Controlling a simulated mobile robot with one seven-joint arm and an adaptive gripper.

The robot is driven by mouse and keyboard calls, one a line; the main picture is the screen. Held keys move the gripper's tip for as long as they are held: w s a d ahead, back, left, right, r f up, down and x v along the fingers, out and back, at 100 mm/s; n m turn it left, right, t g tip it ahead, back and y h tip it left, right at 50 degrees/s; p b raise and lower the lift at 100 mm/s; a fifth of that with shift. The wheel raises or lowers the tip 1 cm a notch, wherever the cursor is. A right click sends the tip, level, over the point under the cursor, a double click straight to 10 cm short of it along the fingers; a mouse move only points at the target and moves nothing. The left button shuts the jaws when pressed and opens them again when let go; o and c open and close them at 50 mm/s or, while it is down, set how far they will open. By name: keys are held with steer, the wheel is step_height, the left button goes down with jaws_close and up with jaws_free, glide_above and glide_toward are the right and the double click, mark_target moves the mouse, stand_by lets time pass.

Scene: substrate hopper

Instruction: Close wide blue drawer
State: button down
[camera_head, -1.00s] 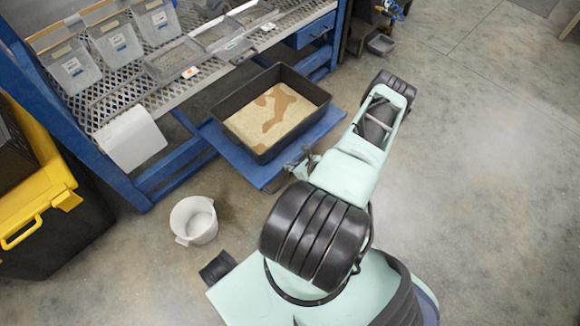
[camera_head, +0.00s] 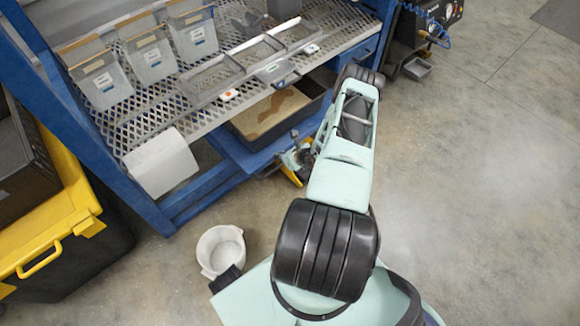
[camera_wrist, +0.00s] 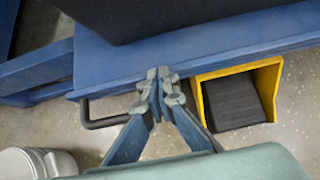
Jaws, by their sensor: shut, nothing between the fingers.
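The wide blue drawer (camera_head: 258,158) is a low platform under the metal bench, carrying a black tray (camera_head: 322,108) of sand-coloured material. Most of it lies beneath the shelf, with its front edge showing. In the wrist view the drawer's blue front (camera_wrist: 215,57) runs across the picture, with a dark bar handle (camera_wrist: 105,123) at left and the tray's black wall (camera_wrist: 190,18) above. Contact cannot be told. In the head view my gripper (camera_head: 299,158) is partly hidden by my arm.
A yellow-framed black pedal-like part (camera_wrist: 240,97) is close right of my gripper. A white bucket (camera_head: 220,250) stands on the floor at left, near my base. A black and yellow bin (camera_head: 75,225) is at far left. The floor to the right is open.

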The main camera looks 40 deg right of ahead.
mark_target(267, 140)
steer(key=w+b, duration=0.1)
steer(key=w, duration=0.2)
steer(key=w+b, duration=0.1)
steer(key=w, duration=0.2)
steer(key=w+b, duration=0.1)
steer(key=w, duration=0.3)
steer(key=shift+a+b, duration=0.35)
steer(key=shift+a, duration=0.05)
steer(key=shift+s, duration=0.1)
